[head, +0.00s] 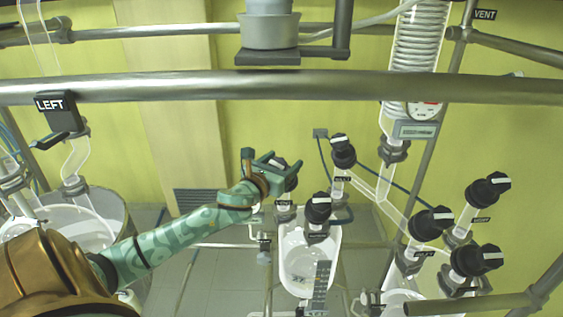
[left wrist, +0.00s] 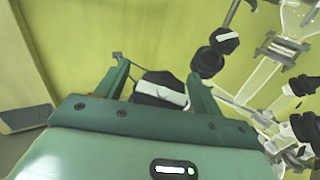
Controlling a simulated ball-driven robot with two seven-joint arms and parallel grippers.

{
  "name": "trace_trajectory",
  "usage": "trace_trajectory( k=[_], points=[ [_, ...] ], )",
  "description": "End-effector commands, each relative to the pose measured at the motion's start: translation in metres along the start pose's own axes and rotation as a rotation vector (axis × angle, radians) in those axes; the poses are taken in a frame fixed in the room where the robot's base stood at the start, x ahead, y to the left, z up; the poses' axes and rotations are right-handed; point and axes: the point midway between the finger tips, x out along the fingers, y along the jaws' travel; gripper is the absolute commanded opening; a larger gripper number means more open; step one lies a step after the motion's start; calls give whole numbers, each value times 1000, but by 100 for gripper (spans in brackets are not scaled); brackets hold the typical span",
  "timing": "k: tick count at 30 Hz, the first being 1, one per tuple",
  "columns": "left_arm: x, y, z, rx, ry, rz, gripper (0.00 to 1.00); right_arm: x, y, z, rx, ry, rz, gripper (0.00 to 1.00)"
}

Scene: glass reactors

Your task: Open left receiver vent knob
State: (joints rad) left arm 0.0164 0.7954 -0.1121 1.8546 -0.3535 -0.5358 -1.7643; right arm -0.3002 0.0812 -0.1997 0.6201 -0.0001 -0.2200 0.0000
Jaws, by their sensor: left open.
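The left receiver vent knob (head: 291,181) is black with a pale bar across its top. It stands above a small dark label on the left side of the glass receiver (head: 296,262) in the head view. My left gripper (head: 272,160) is open at this knob and partly covers it. In the left wrist view the knob (left wrist: 162,88) shows between the two spread fingers of my left gripper (left wrist: 160,75). The gripper body hides the knob's lower part. I cannot tell whether a finger touches it. My right gripper is not in view.
Another black knob (head: 318,208) stands close to the right, and one (head: 343,151) stands behind. Several more knobs sit at the right near a glass column (head: 415,50). A metal rail (head: 180,87) crosses above. A LEFT sign (head: 52,104) hangs at the left.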

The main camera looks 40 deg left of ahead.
Motion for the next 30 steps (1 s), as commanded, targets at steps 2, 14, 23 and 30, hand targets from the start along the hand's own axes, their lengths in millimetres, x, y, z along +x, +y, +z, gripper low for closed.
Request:
trace_trajectory(
  k=[2, 14, 23, 30],
  points=[
    [0, 0, 0, 0, 0, 0, 67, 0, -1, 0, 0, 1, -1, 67],
    [0, 0, 0, -4, 0, 4, 22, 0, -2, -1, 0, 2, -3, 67],
    [0, 1, 0, -60, -1, 90, 22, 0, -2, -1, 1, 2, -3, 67],
    [-1, 4, 0, -159, -2, 256, 22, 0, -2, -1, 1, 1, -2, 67]
  ],
)
